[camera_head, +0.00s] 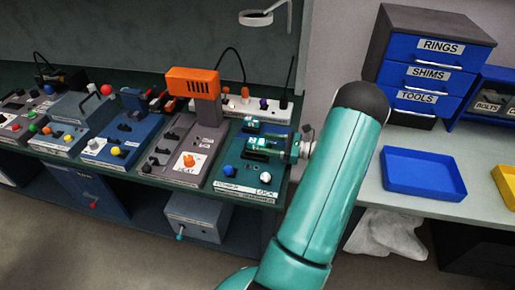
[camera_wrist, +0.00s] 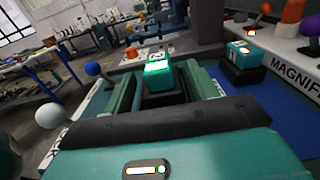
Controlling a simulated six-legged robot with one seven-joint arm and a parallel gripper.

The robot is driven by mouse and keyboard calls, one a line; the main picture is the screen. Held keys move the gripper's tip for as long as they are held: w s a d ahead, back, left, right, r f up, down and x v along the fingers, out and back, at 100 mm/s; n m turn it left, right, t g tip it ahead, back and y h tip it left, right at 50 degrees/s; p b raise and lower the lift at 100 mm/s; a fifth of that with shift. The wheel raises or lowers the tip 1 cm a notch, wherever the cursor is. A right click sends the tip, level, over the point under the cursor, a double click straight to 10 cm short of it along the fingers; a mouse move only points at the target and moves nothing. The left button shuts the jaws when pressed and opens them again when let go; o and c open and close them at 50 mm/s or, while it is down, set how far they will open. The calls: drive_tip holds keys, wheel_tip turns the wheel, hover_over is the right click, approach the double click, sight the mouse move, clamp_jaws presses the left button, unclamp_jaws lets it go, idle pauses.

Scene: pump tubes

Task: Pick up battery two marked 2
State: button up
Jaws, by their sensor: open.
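Battery two (camera_wrist: 158,76) is a small teal block with a lit pale label showing a 2. It stands upright in a dark socket in the wrist view. My gripper (camera_wrist: 161,84) is open, with one teal finger on each side of this battery; I cannot tell whether they touch it. In the head view, my gripper (camera_head: 290,148) is at the right side of the teal-topped station, beside battery two (camera_head: 254,142). A second teal battery (camera_wrist: 238,50), apparently marked 1, stands in another socket at the right; in the head view it (camera_head: 251,123) is behind battery two.
A blue knob (camera_wrist: 92,68) and a white knob (camera_wrist: 50,116) stand left of my gripper. An orange-headed device (camera_head: 193,83) stands left of the station. A blue tray (camera_head: 424,173) lies on the right bench. Control panels crowd the left bench.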

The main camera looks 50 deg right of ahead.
sight(257, 141)
drive_tip(key=x, duration=0.4)
drive_tip(key=shift+w+a, duration=0.2)
clamp_jaws()
drive_tip(key=shift+r, duration=0.5)
wheel_tip(257, 141, up, 2)
drive_tip(key=shift+r, duration=0.15)
drive_tip(key=s+a+r, duration=0.7)
drive_tip(key=a+r, duration=0.2)
drive_tip(key=a, duration=0.3)
drive_tip(key=shift+s+r, duration=0.25)
drive_tip(key=shift+r, duration=0.1)
